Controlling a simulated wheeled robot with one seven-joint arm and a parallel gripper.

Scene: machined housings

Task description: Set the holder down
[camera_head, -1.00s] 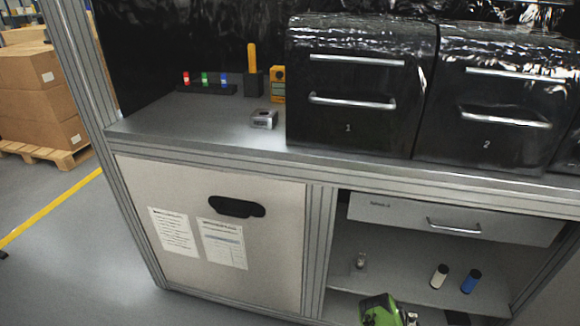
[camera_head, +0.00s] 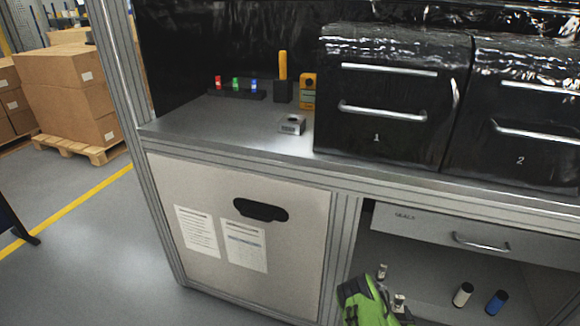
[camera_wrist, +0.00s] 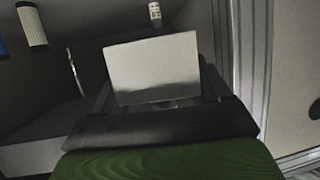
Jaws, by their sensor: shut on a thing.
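My gripper (camera_head: 392,303), with a green body, is low in the head view, in front of the open shelf bay. It is shut on a small pale metal piece, taken as the holder (camera_head: 399,300). In the wrist view the holder (camera_wrist: 152,68) shows as a plain light-grey rectangular face between the dark fingers of my gripper (camera_wrist: 158,103). It is held up, and no surface is seen touching it. Its underside is hidden.
A small vial (camera_head: 382,271), a white cylinder (camera_head: 463,294) and a blue cylinder (camera_head: 496,302) stand on the shelf below a drawer (camera_head: 470,238). On the bench are a grey block (camera_head: 292,124), a rack of coloured items (camera_head: 236,91) and black cabinets (camera_head: 385,110).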

